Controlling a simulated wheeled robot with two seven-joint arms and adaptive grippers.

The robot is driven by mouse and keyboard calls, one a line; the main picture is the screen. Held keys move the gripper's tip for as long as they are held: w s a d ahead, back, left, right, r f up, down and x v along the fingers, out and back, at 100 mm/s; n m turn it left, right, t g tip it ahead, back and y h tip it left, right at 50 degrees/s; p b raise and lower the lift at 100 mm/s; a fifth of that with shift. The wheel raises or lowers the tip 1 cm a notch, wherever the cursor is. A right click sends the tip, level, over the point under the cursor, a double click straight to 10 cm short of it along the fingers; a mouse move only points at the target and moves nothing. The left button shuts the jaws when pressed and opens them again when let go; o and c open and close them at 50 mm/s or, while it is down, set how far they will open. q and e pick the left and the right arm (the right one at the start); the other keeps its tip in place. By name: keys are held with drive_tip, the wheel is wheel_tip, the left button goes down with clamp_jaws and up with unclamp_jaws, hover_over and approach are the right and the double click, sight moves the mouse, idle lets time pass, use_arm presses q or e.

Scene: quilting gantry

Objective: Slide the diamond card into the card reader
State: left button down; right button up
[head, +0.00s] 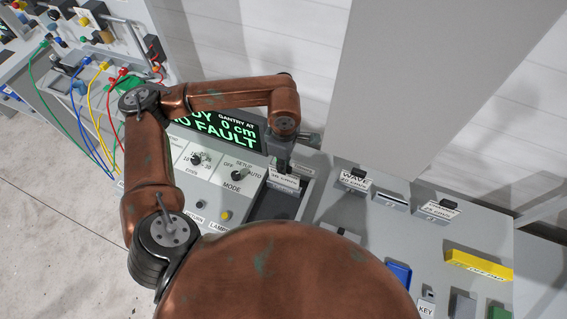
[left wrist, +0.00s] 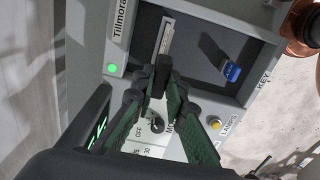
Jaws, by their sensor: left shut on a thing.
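My left gripper (head: 282,165) reaches in over the control panel and points down. It is shut on the black grip (left wrist: 162,74) of a card. The card's white label (head: 285,180) shows below the fingers, at the top of a dark recess; its print is too small to read surely. In the left wrist view the pale card edge (left wrist: 166,40) runs away from the fingertips. I cannot tell whether the card sits in a slot. I cannot make out the card reader surely; a green light (left wrist: 112,68) glows beside the card. My right gripper is out of view.
The dark recess (left wrist: 205,45) holds a blue piece (left wrist: 231,72). A wave card (head: 355,180), an empty-looking holder (head: 391,200) and another labelled card (head: 438,209) stand to the right. The mode knob (head: 238,175) and yellow lamp button (head: 225,215) are close by.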

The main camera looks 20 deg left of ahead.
use_arm(q)
drive_tip(key=shift+f+b, duration=1.1)
drive_tip(key=shift+f, duration=0.15)
drive_tip(key=c, duration=1.8)
unclamp_jaws()
drive_tip(key=shift+c, duration=0.2)
drive_tip(key=shift+r, duration=0.15)
wheel_tip(320, 180, up, 12)
